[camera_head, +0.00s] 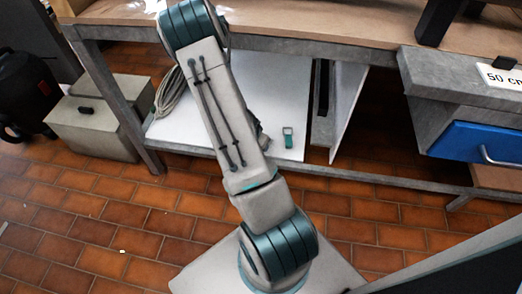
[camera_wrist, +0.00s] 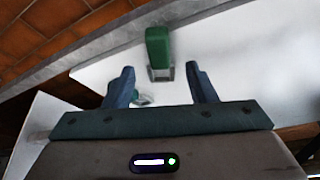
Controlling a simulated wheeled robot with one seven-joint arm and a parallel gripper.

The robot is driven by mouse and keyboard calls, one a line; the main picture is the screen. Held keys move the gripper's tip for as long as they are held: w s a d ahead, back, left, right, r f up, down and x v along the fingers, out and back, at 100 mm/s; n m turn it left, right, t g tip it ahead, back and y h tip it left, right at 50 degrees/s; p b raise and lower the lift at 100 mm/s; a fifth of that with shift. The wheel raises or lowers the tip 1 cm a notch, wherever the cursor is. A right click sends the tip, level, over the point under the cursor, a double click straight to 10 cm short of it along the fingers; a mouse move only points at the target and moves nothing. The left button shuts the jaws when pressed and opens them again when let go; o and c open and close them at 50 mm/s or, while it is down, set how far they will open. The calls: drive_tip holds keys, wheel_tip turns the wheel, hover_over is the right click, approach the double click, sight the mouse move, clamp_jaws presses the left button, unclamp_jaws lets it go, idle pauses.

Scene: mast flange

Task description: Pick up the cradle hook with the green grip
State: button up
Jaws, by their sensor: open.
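The cradle hook with the green grip (camera_head: 288,138) lies on the white lower shelf under the workbench, to the right of my arm in the head view. In the wrist view its green grip (camera_wrist: 158,46) is just beyond my fingertips, near the shelf's edge, with a grey metal part at its near end. My gripper (camera_wrist: 161,68) is open, its two blue fingers apart, with nothing held between them. The hook's metal end lines up with the gap between the fingers. My gripper is mostly hidden behind my arm in the head view.
The white shelf (camera_head: 190,133) has a coiled grey cable (camera_head: 172,92) at its left. The bench top (camera_head: 310,25) overhangs it, and an upright panel (camera_head: 347,105) stands right of the hook. A blue drawer (camera_head: 475,142) is at the right. A small pale ring (camera_wrist: 143,99) shows near my left finger.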

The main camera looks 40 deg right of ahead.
drive_tip(key=b+x, duration=0.2)
drive_tip(key=x, duration=0.2)
drive_tip(key=shift+d+f, duration=0.2)
drive_tip(key=shift+f, duration=0.05)
drive_tip(key=shift+r, duration=0.1)
drive_tip(key=c, duration=1.1)
